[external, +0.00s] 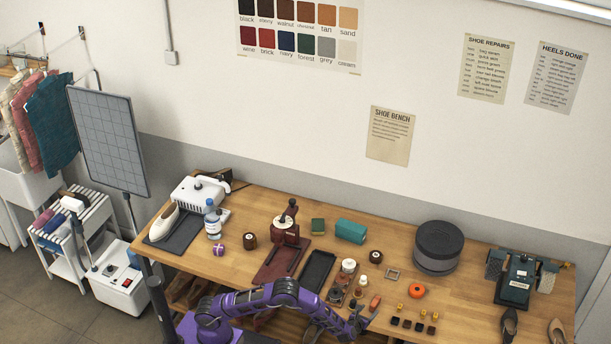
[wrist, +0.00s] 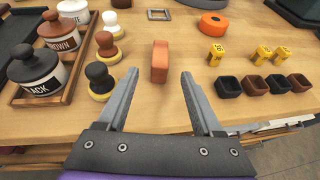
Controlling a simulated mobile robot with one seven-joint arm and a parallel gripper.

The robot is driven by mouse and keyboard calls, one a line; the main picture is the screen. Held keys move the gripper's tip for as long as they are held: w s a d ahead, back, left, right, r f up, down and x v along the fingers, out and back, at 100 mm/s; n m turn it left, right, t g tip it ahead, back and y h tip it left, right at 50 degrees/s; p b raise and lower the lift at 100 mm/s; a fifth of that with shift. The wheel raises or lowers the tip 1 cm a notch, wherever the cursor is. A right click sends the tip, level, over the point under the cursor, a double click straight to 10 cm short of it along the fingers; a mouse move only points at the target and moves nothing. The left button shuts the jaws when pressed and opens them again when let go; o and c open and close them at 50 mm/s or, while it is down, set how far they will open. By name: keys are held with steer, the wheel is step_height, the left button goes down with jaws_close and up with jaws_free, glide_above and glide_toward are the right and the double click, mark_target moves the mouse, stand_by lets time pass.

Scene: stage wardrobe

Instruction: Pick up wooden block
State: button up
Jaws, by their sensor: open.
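An orange-brown upright block (wrist: 160,62), which looks like the wooden block, stands on the workbench near its front edge. In the external view the block (external: 375,302) is just beyond the end of my purple arm. My gripper (wrist: 160,80) is open and empty, with its two fingers pointing toward the block. The block lies between the lines of the fingertips, slightly ahead of them. In the external view my gripper (external: 360,316) is small and partly merged with the arm.
Left of the block are shoe brushes with black (wrist: 97,76) and brown heads and a tray of labelled jars (wrist: 35,75). On the right are yellow numbered pieces (wrist: 216,54), small dark cups (wrist: 228,87) and an orange tape roll (wrist: 212,25). Bare wood surrounds the block.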

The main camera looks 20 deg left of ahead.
mark_target(375, 304)
steer(key=x, duration=0.7)
steer(key=shift+w+f, duration=0.1)
steer(key=shift+w, duration=0.25)
jaws_close()
